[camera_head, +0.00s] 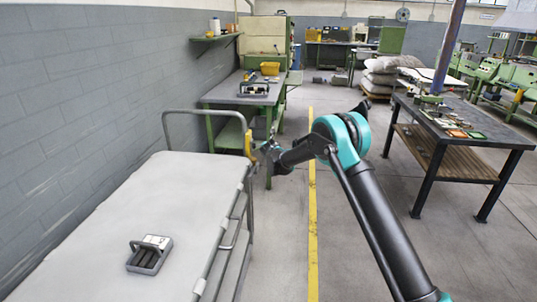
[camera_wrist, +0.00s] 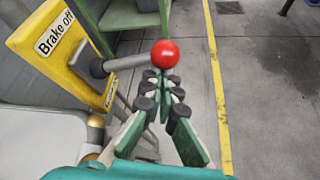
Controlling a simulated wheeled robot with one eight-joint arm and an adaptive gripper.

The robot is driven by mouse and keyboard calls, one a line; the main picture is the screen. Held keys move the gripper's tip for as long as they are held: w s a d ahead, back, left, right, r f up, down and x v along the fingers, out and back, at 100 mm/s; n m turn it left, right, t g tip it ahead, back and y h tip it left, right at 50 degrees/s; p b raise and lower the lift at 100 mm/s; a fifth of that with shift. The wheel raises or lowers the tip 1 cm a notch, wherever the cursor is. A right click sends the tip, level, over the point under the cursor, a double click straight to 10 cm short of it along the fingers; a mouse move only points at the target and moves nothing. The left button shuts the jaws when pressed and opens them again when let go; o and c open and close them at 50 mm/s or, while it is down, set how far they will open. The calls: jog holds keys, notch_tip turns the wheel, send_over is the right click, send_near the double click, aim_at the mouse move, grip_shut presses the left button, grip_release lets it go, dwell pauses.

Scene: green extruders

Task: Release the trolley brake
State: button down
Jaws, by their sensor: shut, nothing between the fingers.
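The trolley (camera_head: 110,215) has a pale flat top and a grey tube handle (camera_head: 205,112) at its far end. A yellow brake plate (camera_head: 248,143) sits at its far right corner. In the wrist view the plate (camera_wrist: 65,52) carries a "Brake off" label at its upper end and a second, unreadable label lower down. A grey brake lever (camera_wrist: 127,62) sticks out rightward from the plate and ends in a red ball knob (camera_wrist: 165,54). My gripper (camera_wrist: 160,77) is shut and empty, its fingertips just below the knob in the picture; I cannot tell whether they touch it.
A dark table (camera_head: 465,125) stands to the right. The floor around the yellow line (camera_head: 312,220) is clear.

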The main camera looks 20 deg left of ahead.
jog(key=shift+a+r+n+h, duration=0.25)
jog(key=shift+r+n+h, duration=0.7)
jog(key=shift+r, duration=0.3)
jog(key=shift+s, duration=0.1)
